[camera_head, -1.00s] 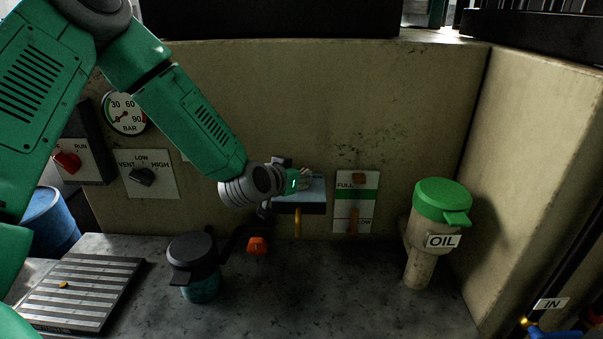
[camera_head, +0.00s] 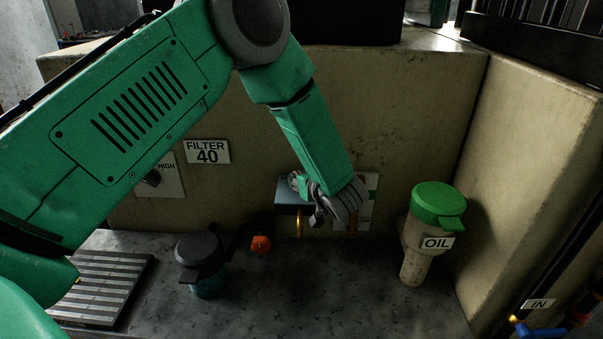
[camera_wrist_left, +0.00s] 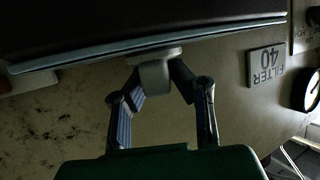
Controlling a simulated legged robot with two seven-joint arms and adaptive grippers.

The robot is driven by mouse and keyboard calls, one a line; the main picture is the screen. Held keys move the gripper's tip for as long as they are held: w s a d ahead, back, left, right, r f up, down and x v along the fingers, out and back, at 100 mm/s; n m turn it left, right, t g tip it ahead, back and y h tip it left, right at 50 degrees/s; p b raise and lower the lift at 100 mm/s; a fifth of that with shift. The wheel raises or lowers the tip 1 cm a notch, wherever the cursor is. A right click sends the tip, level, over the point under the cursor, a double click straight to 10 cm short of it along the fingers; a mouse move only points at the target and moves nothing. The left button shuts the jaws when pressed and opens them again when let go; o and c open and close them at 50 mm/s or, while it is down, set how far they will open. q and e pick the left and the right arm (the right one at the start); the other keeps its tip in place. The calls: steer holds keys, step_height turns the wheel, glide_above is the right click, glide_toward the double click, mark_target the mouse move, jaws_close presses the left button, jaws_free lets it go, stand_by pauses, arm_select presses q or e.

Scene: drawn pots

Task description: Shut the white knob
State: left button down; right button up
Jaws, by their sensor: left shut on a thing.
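The white knob (camera_wrist_left: 155,78) shows in the left wrist view, on the underside of a dark box with a pale bluish edge. My left gripper (camera_wrist_left: 156,85) has one finger on each side of it and is shut on it. In the head view my left gripper (camera_head: 308,197) is at the front of the blue-grey box (camera_head: 289,196) on the back wall, with the wrist to its right. The knob is hidden there behind the gripper. My right gripper is not in view.
A yellow pipe (camera_head: 299,225) hangs below the box. A level gauge (camera_head: 369,207) is partly behind my wrist. An oil filler with a green lid (camera_head: 438,203) stands right. A dark-lidded pot (camera_head: 199,249) and an orange knob (camera_head: 260,243) are left. The front bench is clear.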

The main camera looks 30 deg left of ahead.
arm_select(q)
steer(key=shift+s+d+f+n+g+y, duration=0.15)
steer(key=shift+n+g+y, duration=0.15)
steer(key=shift+n+g, duration=0.45)
steer(key=shift+f+n+g+y, duration=0.1)
steer(key=shift+n+g+y, duration=0.2)
steer(key=shift+n+g, duration=0.4)
steer(key=c, duration=1.6)
jaws_free()
steer(key=shift+o, duration=0.8)
steer(key=shift+r, duration=0.1)
